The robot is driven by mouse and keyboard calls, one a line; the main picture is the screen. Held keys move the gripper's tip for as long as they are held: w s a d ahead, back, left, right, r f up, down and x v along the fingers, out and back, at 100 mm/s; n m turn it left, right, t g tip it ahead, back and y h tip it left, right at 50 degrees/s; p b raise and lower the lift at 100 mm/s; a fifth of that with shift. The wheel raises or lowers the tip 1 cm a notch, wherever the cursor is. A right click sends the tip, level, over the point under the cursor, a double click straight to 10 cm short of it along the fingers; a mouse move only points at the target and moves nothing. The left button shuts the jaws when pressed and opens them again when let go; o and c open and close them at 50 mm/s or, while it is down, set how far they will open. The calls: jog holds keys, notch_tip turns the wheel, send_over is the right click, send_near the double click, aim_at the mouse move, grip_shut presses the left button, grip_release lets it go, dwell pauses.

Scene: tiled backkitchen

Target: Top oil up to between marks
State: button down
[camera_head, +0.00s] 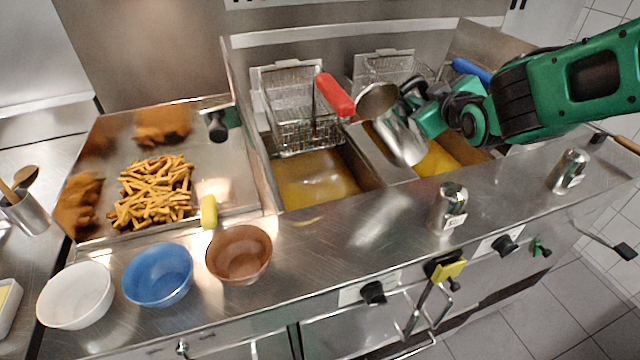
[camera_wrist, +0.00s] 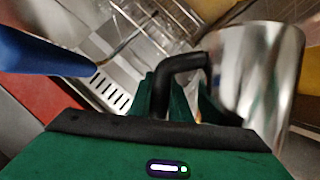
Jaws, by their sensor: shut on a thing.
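My gripper (camera_head: 424,108) is shut on the black handle of a shiny metal jug (camera_head: 404,140). The jug hangs above the divider and right fryer tank, leaning, its round mouth toward the upper left. No pouring stream is visible. In the wrist view the jug (camera_wrist: 262,85) stands right of my gripper (camera_wrist: 180,100), with its black handle (camera_wrist: 190,65) between the green fingers. The left tank holds yellow-brown oil (camera_head: 315,182). The right tank holds yellower oil (camera_head: 440,162), partly hidden by the jug and my arm. I cannot make out level marks in either tank.
A basket (camera_head: 292,112) with a red handle (camera_head: 335,95) hangs behind the left tank; another (camera_head: 388,68) with a blue handle (camera_head: 470,69) hangs behind the right. Fries (camera_head: 152,190) lie in the left pan. Bowls (camera_head: 158,274) and metal shakers (camera_head: 449,208) stand along the front counter.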

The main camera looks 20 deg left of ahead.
jog(key=shift+f+m+g, duration=0.3)
jog(key=shift+f+m, duration=0.1)
jog(key=shift+m, duration=0.1)
jog(key=d, duration=0.1)
jog(key=w+d+f+m, duration=0.1)
jog(key=w+d+y, duration=0.1)
jog(key=shift+f+m+g, duration=0.3)
jog(key=shift+f, duration=0.1)
jog(key=f, duration=0.1)
jog(key=f+m+y, duration=0.1)
jog(key=d+f+m+g, duration=0.1)
jog(key=f, duration=0.1)
jog(key=shift+w+d+y, duration=0.1)
jog(key=shift+w+y, duration=0.2)
jog(key=shift+w, duration=0.1)
jog(key=shift+r, duration=0.1)
dwell(0.3)
